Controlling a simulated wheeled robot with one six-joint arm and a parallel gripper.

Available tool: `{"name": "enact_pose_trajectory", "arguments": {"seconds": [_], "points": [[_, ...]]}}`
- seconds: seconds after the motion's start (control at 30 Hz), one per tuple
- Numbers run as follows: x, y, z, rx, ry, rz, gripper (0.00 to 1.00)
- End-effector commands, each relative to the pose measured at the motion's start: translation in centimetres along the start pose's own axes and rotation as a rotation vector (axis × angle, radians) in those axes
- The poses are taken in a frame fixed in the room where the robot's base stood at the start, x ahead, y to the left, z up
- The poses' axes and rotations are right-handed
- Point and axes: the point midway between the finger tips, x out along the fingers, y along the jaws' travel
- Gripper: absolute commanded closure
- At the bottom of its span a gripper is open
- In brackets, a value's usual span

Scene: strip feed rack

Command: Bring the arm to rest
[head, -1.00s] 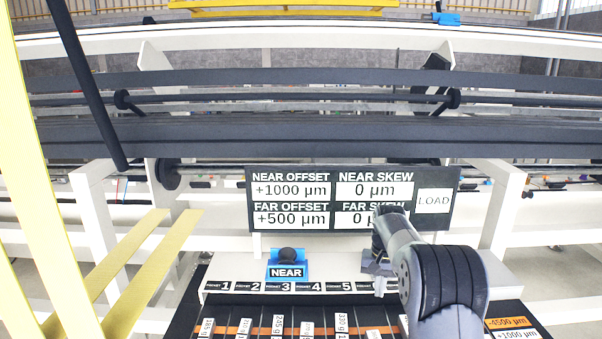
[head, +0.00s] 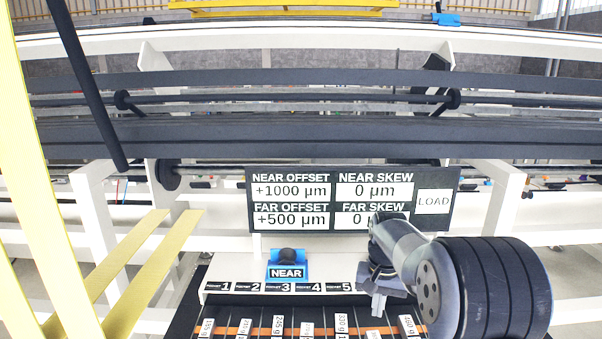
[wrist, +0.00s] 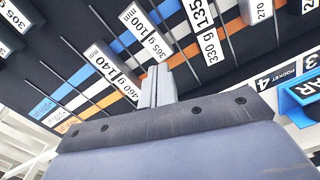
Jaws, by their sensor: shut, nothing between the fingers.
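My gripper (head: 376,303) hangs at the lower right of the head view, in front of the pocket strip and over the back edge of the dark tray. In the wrist view my gripper's fingers (wrist: 155,88) are together, with nothing between them. Below them in that view is the dark tray (wrist: 75,45) with labelled weights in slots. My arm comes in from the lower right and covers part of the display panel and the right end of the pocket strip.
The display panel (head: 424,222) reads near offset +1000, far offset +500, near skew 0; far skew is partly covered. A blue NEAR block (head: 287,258) with a black knob stands at pocket 3 of the white pocket strip (head: 230,272). Yellow strips (head: 150,270) stand at left.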

Motion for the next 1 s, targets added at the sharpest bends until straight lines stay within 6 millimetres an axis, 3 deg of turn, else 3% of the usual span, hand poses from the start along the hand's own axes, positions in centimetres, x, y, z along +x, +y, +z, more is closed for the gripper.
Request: {"name": "enact_pose_trajectory", "arguments": {"seconds": [0.2, 0.73, 1.0], "points": [[0.1, 0.1, 1.9, 0.007, 0.0, 0.0, 1.0], [0.1, 0.2, 2.4, 0.009, 0.0, 0.0, 1.0], [-1.0, 0.9, 3.7, 0.009, 0.01, 0.001, 1.0]]}}
